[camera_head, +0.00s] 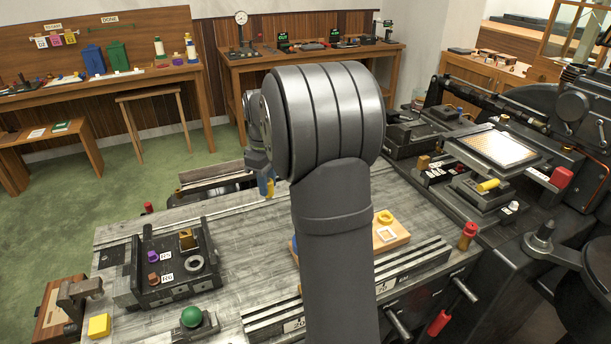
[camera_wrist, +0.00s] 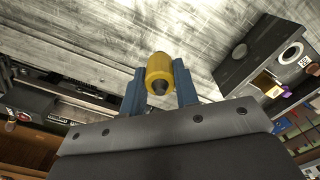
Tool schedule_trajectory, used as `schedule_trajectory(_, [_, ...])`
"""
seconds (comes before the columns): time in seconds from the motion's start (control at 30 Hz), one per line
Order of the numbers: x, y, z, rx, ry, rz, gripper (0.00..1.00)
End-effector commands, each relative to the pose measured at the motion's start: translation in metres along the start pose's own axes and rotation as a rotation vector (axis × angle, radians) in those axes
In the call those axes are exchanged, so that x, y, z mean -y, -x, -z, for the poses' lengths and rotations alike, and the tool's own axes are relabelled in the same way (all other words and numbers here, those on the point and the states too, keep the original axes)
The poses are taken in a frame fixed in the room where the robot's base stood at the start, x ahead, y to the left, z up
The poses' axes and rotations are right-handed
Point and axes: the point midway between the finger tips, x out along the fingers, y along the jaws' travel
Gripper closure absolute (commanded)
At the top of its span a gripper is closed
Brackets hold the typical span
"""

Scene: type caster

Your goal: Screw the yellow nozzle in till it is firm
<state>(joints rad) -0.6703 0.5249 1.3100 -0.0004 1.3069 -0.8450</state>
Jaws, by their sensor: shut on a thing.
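My gripper (camera_wrist: 158,78) has blue fingers on either side of the yellow nozzle (camera_wrist: 156,66) and is shut on it. The nozzle is a short yellow cylinder with a dark tip facing the wrist camera. Its far end is hidden, and no socket around it shows. In the head view my gripper (camera_head: 267,187) hangs at the back of the grey bench, left of my arm, with only a little blue and yellow showing. A black block (camera_head: 137,275) with a grey ring opening (camera_head: 195,264) stands at the bench's left; in the wrist view this block (camera_wrist: 240,60) is apart from the nozzle.
My arm hides the bench's middle. Around it are a green ball (camera_head: 191,316), a yellow cube (camera_head: 98,325), and a wooden board (camera_head: 397,236) with a yellow ring (camera_head: 385,217). A machine at right bears another yellow cylinder (camera_head: 488,185). The bench's back left is mostly bare.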

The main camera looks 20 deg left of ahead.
Motion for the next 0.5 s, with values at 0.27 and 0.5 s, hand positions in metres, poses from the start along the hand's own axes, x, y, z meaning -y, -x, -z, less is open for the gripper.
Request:
schedule_trajectory(0.27, [0.093,0.013,0.045,-0.001,0.398,-0.002,0.95])
schedule_trajectory(0.5, [0.169,0.021,0.066,-0.001,0.726,-0.002,0.95])
